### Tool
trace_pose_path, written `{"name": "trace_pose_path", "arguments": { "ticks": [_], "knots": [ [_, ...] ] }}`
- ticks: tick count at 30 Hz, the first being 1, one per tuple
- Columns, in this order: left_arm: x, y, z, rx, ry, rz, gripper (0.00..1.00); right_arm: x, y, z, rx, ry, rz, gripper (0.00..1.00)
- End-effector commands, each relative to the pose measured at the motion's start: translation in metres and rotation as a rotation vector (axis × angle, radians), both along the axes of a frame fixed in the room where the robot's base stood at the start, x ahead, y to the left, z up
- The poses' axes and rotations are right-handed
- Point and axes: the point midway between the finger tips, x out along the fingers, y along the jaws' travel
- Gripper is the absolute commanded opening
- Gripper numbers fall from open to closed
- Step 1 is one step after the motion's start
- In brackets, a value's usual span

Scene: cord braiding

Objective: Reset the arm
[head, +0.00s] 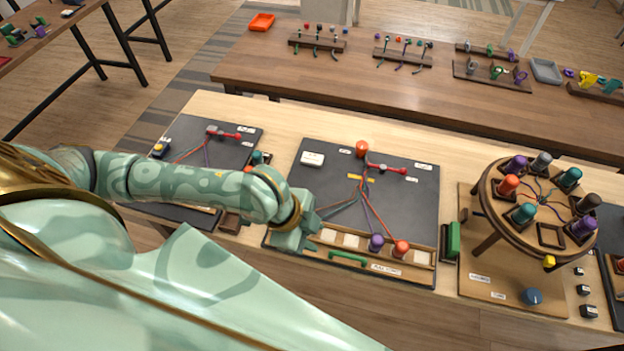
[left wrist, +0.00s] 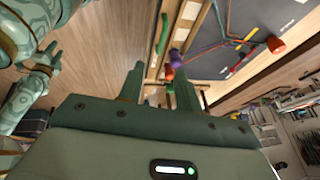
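My left gripper (head: 296,238) hangs over the front left corner of the middle braiding board (head: 415,210). In the left wrist view its two fingers (left wrist: 160,88) are apart, with nothing held between them. A purple bobbin (head: 376,242) and an orange bobbin (head: 400,249) stand in the wooden front rack (head: 325,238), right of the gripper. They also show beyond the fingers in the left wrist view, purple (left wrist: 175,57) and orange (left wrist: 169,73). Coloured cords run from a red-handled clamp (head: 385,168) towards the rack.
A round wooden braiding stand (head: 488,212) with several bobbins is at right, beside a green block (head: 453,240). Another board (head: 185,150) lies at left, partly behind my arm. A brown table (head: 300,85) with small racks is behind.

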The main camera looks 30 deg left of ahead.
Motion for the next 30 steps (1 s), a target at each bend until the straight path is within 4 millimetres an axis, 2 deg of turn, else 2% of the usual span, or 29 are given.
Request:
{"name": "trace_pose_path", "arguments": {
  "ticks": [11, 14, 17, 19, 20, 23, 27, 30],
  "knots": [
    [0.000, -0.002, 0.000, -0.004, -0.005, -0.002, 0.34, 0.000, 0.000, 0.000, 0.000, 0.000, 0.000, 0.36],
    [0.002, -0.021, 0.007, -0.034, -0.052, -0.007, 0.34, 0.000, 0.000, 0.000, 0.000, 0.000, 0.000, 0.36],
    [0.012, -0.049, 0.028, -0.086, -0.171, 0.029, 0.34, 0.000, 0.001, 0.000, 0.001, 0.000, 0.000, 0.36],
    [0.022, -0.053, 0.046, -0.098, -0.270, 0.122, 0.34, 0.000, 0.001, 0.000, 0.002, 0.001, 0.000, 0.36],
    [0.026, -0.048, 0.052, -0.089, -0.306, 0.175, 0.34, 0.000, 0.002, 0.000, 0.002, 0.000, 0.000, 0.36],
    [0.030, -0.009, 0.063, -0.010, -0.379, 0.373, 0.34, 0.000, 0.002, 0.000, 0.003, 0.000, -0.001, 0.36],
    [0.008, 0.062, 0.061, 0.168, -0.390, 0.617, 0.34, 0.000, 0.002, 0.000, 0.002, 0.000, 0.000, 0.36],
    [-0.017, 0.104, 0.057, 0.293, -0.365, 0.739, 0.34, 0.000, 0.002, 0.000, 0.003, 0.000, 0.000, 0.36]
  ]
}}
